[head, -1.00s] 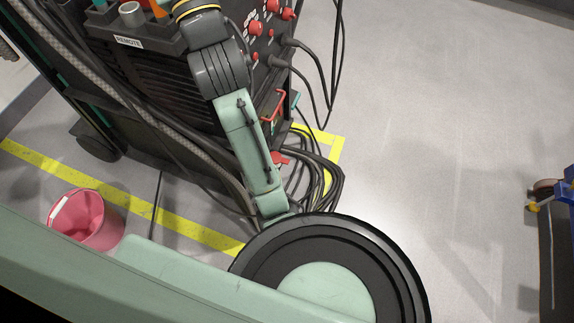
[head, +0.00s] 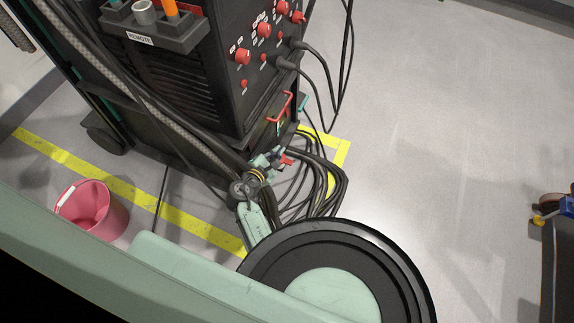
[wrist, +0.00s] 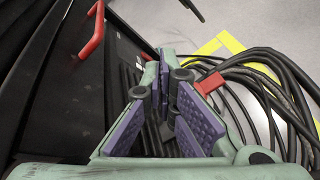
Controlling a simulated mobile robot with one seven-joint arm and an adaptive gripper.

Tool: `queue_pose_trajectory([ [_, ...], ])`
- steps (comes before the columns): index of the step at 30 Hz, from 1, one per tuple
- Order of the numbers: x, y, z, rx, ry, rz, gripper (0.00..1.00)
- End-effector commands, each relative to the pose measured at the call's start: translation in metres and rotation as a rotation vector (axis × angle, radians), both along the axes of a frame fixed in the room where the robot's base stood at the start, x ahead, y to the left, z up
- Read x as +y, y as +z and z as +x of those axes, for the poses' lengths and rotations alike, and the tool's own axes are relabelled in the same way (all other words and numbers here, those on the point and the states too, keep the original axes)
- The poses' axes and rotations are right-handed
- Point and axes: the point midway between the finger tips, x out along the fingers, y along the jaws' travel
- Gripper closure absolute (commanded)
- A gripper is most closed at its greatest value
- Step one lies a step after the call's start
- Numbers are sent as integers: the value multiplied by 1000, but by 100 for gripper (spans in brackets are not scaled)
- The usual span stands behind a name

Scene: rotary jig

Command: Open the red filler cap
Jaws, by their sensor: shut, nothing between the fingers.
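A red part with a flat, bar-like top (head: 287,160) sits low at the machine's lower right corner, beside the black cables. It also shows in the wrist view (wrist: 209,82), just right of my fingers. It may be the red filler cap, but I cannot tell for sure. My gripper (head: 268,158) is low in front of the machine, close to the left of this red part. In the wrist view, my gripper (wrist: 166,72) is shut and empty, its purple-padded fingers coming together at the tips. I see no clear contact with the red part, whose lower side is partly hidden.
The black machine (head: 190,85) has red knobs and a red bar handle (head: 285,107) above the gripper. Coiled black cables (head: 325,185) lie right of the red part. A pink bucket (head: 92,210) stands at left. Floor at right is largely clear up to a cart (head: 556,250).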

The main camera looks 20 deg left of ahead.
Motion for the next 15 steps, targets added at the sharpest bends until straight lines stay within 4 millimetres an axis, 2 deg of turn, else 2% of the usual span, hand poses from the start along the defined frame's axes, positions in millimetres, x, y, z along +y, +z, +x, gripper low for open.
queue_pose_trajectory([
  [1,-7,-33,-28,13,72,-186,100],
  [3,-15,-61,-54,10,157,-393,100],
  [6,-24,-83,-77,0,238,-578,100],
  [10,-28,-94,-82,-9,273,-660,100],
  [15,-29,-104,-60,-9,269,-658,100],
])
